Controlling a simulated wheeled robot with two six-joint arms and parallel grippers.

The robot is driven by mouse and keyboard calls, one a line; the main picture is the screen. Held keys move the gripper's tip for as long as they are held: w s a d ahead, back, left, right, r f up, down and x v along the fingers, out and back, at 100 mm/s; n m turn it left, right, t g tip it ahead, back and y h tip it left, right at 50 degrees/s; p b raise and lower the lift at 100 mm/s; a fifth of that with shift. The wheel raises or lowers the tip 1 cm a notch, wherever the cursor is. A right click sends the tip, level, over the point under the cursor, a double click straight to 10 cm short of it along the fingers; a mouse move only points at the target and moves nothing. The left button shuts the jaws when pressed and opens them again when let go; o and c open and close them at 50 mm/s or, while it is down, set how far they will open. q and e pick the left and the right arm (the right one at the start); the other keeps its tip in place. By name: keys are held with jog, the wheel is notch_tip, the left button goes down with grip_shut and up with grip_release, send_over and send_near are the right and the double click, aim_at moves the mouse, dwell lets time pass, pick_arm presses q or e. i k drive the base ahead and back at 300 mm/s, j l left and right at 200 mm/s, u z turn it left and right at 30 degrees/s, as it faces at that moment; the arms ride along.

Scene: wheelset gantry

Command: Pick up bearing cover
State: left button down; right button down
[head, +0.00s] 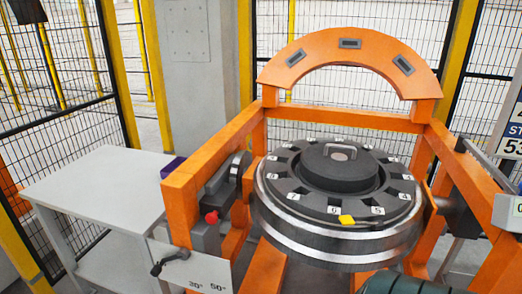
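The bearing cover (338,174) appears to be the dark grey round piece with a metal handle on top. It sits level in the middle of the wheel-like ring (335,243), which is held in the orange gantry. Numbered white tags and dark blocks circle the cover. A yellow piece (346,220) lies on the ring's front edge. Neither of my grippers shows in the head view.
Orange gantry beams (205,160) stand on both sides, with an arch (345,52) behind the cover. A dark green rounded object (395,284) is at the bottom edge. Mesh fencing closes the back.

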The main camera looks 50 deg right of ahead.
aim_at(334, 168)
jog(key=z, duration=2.15)
jog(key=l+u, duration=0.45)
jog(key=l, duration=1.1)
